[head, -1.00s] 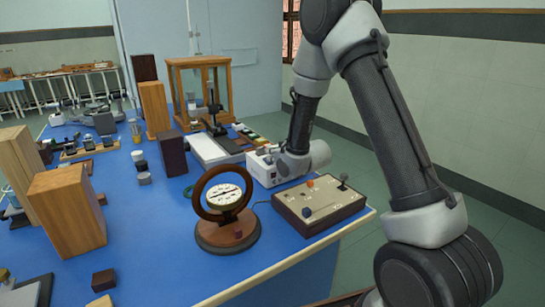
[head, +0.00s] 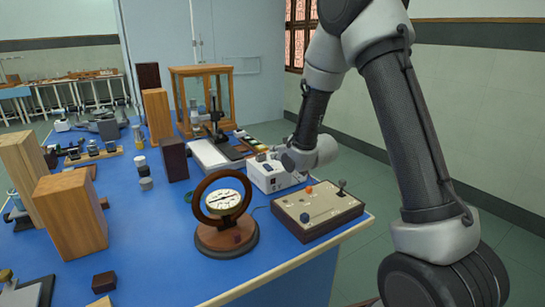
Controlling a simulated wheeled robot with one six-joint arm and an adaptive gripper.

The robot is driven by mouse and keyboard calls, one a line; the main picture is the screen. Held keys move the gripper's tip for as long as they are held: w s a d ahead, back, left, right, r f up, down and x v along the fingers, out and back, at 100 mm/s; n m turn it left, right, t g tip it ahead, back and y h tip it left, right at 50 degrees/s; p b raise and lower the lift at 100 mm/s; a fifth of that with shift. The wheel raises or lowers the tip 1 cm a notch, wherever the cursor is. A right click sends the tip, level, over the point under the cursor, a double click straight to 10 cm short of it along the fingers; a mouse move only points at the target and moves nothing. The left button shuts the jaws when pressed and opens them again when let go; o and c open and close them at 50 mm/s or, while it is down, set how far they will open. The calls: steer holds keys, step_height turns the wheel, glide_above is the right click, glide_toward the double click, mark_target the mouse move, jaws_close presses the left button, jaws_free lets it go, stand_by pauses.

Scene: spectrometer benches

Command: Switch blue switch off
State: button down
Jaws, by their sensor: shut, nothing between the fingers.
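A beige control box (head: 325,212) with dark wooden sides sits near the right edge of the blue bench. A round dark blue knob (head: 304,217) is at its front left; it may be the blue switch, but its setting is too small to tell. An orange knob (head: 308,190) sits behind it, and a dark lever (head: 342,186) stands at the right. My arm reaches down behind the box, its wrist beside a white instrument box (head: 268,180). My gripper's fingers are hidden from view, so their distance from the switch cannot be seen.
A round dial instrument (head: 224,203) on a wooden stand is left of the control box. Wooden blocks (head: 72,212) and a glass-sided case (head: 203,98) stand farther left and back. The bench's front right edge (head: 335,237) is close to the box. Floor is free at right.

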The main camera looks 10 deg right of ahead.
steer(key=s+d, duration=0.2)
steer(key=s, duration=0.4)
steer(key=shift+s+r, duration=0.25)
steer(key=shift+r, duration=0.2)
steer(key=shift+d, duration=0.1)
